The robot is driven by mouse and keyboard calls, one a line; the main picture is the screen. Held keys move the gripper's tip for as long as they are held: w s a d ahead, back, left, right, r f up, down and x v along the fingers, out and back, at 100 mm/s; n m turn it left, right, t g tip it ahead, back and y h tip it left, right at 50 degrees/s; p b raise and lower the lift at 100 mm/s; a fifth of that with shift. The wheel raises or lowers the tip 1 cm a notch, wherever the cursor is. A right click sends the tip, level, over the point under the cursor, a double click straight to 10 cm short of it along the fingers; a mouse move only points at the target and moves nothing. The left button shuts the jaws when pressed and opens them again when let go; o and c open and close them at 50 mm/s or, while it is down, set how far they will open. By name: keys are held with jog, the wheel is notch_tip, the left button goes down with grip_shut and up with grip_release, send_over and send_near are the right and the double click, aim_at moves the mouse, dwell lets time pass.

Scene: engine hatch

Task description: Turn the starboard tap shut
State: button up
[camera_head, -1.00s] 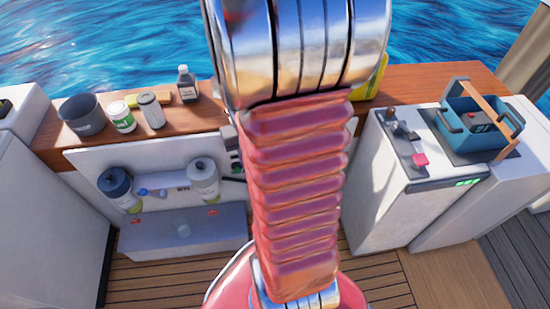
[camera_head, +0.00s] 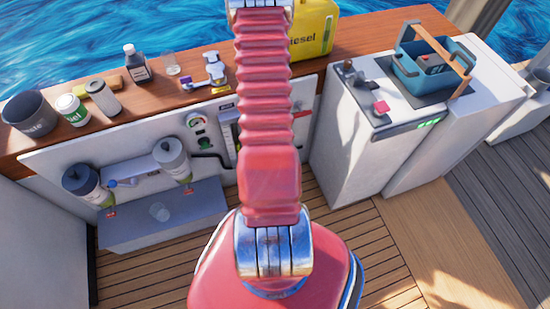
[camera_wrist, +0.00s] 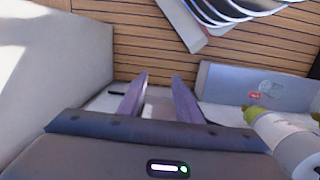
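A white panel (camera_head: 105,150) under the wooden counter carries two filters, a dark-capped left one (camera_head: 85,182) and a grey-capped right one (camera_head: 172,158). A small blue handle (camera_head: 125,182) sits between them. Small red parts show below the left (camera_head: 110,214) and right (camera_head: 187,191) filters. I cannot tell which part is the starboard tap. In the wrist view my gripper (camera_wrist: 158,90) has its purple fingers spread, with nothing held between them. A filter (camera_wrist: 285,140) is at its right, apart from the fingers. In the head view I cannot clearly make out the gripper.
A grey box (camera_head: 160,215) stands below the filters, also seen in the wrist view (camera_wrist: 255,85). Gauges (camera_head: 200,130) are right of the filters. Bottles and cans stand on the counter (camera_head: 210,110). A white cabinet (camera_head: 350,140) is at right. Deck (camera_head: 340,235) is open in front.

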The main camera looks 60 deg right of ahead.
jog(key=s+d+f+t+h, duration=0.1)
jog(key=s+d+f, duration=0.1)
jog(key=f, duration=0.5)
jog(key=s+d+f+t, duration=0.1)
jog(key=d+f, duration=0.1)
jog(key=f, duration=0.5)
jog(key=w+d+f+t+h, duration=0.1)
jog(key=w+d+t+h, duration=0.1)
jog(key=w+d, duration=0.2)
jog(key=shift+w+d+f+h, duration=0.2)
jog(key=shift+d+h, duration=0.1)
jog(key=shift+d, duration=0.6)
jog(key=shift+f, duration=0.15)
jog(key=shift+x, duration=6.75)
jog(key=shift+w, duration=0.2)
jog(key=shift+c, duration=0.5)
grip_shut()
